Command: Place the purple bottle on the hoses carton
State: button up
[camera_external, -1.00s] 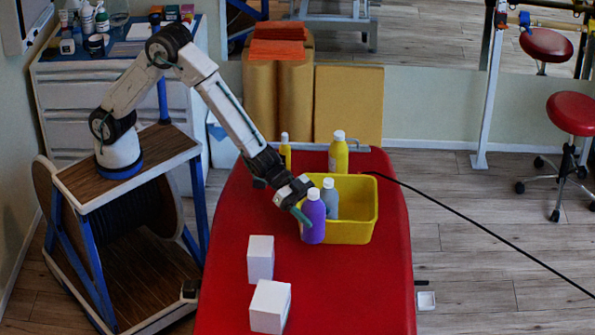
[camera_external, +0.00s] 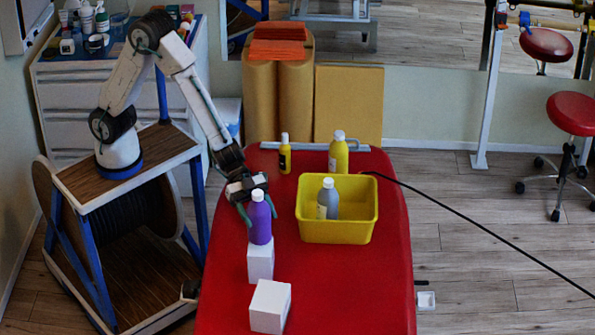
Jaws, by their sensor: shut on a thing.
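The purple bottle (camera_external: 260,222) has a white cap and stands upright in my gripper (camera_external: 258,214), whose fingers are shut on it. Its base overlaps the top of the farther white carton (camera_external: 260,263); I cannot tell whether it touches or hangs just above. A second white carton (camera_external: 270,306) lies nearer the camera on the red table (camera_external: 345,285). No lettering shows on either carton, so I cannot tell which is the hoses carton.
A yellow bin (camera_external: 337,231) holding a grey bottle (camera_external: 328,199) stands right of my gripper. Two yellow bottles (camera_external: 285,155) (camera_external: 338,153) stand behind it. A black cable (camera_external: 470,238) runs off to the right. The table's front right is clear.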

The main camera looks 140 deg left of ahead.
jog(key=shift+f, duration=1.3)
jog(key=shift+f, duration=0.1)
jog(key=o, duration=1.4)
jog(key=shift+f, duration=0.1)
jog(key=shift+c, duration=0.2)
